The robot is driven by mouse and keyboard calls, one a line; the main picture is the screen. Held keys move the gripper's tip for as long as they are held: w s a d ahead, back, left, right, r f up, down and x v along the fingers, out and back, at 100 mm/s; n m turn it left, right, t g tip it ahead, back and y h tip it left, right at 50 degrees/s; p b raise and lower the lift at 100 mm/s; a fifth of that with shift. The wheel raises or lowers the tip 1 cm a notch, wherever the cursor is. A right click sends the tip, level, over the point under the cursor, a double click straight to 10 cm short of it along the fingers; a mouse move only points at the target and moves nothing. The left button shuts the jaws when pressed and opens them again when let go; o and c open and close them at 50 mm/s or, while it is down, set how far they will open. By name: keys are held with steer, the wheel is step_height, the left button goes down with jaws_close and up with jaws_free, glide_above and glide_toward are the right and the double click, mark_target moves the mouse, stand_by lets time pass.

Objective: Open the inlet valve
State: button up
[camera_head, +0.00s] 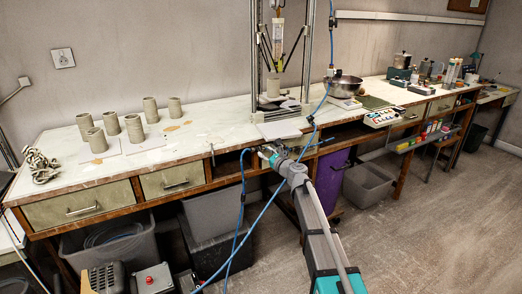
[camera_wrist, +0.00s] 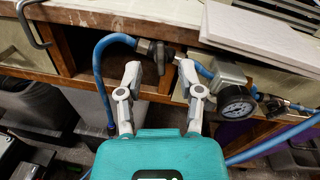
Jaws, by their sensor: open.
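The inlet valve (camera_wrist: 158,50) shows in the wrist view as a small grey and black fitting with a dark handle, in line with blue hose under the bench's front edge. My gripper (camera_wrist: 160,76) is open, its two pale grey fingers pointing at the valve. The valve lies just beyond and between the fingertips; I cannot tell whether they touch it. In the head view, my gripper (camera_head: 268,154) is at the bench's front edge, below the delta machine, and it hides most of the valve there.
A pressure gauge (camera_wrist: 236,103) and blue hose (camera_wrist: 103,85) are close beside the fingers. A pale board (camera_wrist: 250,38) lies on the bench above. Clay cups (camera_head: 134,128) stand at left on the bench (camera_head: 215,115). A purple bin (camera_head: 331,180) stands below.

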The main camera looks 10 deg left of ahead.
mark_target(260, 148)
steer(key=shift+x, duration=1.95)
steer(key=shift+c, duration=0.2)
jaws_close()
